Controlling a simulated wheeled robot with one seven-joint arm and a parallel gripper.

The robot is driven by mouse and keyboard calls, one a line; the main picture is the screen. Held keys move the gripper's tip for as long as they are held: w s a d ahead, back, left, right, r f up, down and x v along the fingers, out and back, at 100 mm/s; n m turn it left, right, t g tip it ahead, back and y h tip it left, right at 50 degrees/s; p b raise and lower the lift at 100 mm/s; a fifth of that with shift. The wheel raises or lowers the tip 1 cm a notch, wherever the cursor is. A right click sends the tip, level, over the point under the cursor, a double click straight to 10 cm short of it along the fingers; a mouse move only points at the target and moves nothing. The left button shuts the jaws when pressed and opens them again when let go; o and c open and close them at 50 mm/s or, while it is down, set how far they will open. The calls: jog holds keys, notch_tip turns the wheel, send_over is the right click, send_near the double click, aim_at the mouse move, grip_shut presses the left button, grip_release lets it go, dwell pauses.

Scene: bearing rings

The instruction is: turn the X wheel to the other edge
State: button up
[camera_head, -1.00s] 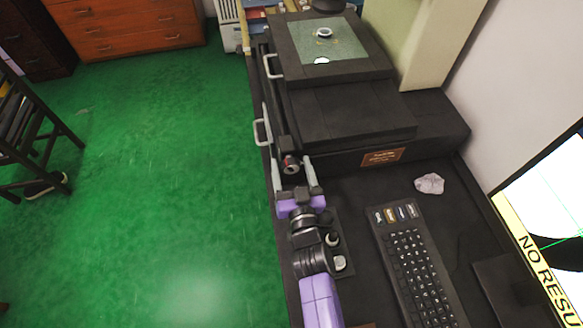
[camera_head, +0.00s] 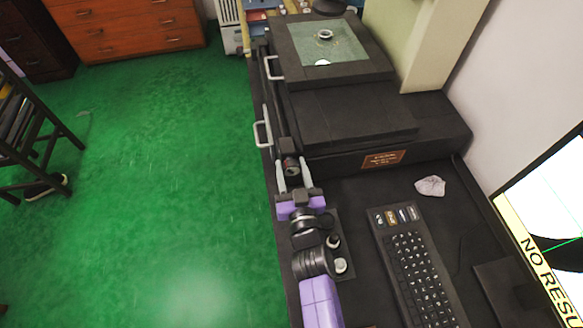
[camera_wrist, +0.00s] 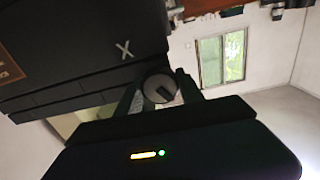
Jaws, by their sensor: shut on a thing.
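The X wheel (camera_head: 292,170) is a small dark round knob at the near left of the black machine. In the wrist view the wheel (camera_wrist: 160,89) shows a lighter face with a dark bar, beside a white X mark (camera_wrist: 124,50) on the dark housing. My gripper (camera_head: 292,166) has its two pale fingers on either side of the wheel and is shut on it. The glass stage (camera_head: 340,48) on top of the machine carries a small ring (camera_head: 325,34) and a pale round piece (camera_head: 322,62). The contact faces of the fingers are partly hidden.
A small control panel with knobs (camera_head: 340,265) lies right beside my arm. A keyboard (camera_head: 415,262), a crumpled cloth (camera_head: 430,186) and a monitor (camera_head: 555,230) are further right. Metal handles (camera_head: 262,134) stick out on the machine's left side. Green floor is open at left.

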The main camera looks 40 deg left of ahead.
aim_at(293, 173)
jog(key=n+b, duration=0.2)
jog(key=n, duration=0.4)
jog(key=shift+n, duration=0.4)
jog(key=n+b, duration=0.1)
jog(key=n, duration=0.5)
jog(key=shift+n, duration=0.3)
jog(key=o, duration=1.4)
jog(key=p+v, duration=0.3)
jog(key=v, duration=0.3)
jog(key=shift+s+d+r+p, duration=0.1)
jog(key=shift+s+d+p, duration=0.15)
jog(key=shift+p, duration=0.15)
jog(key=shift+s+d, duration=0.35)
jog(key=shift+d, duration=0.05)
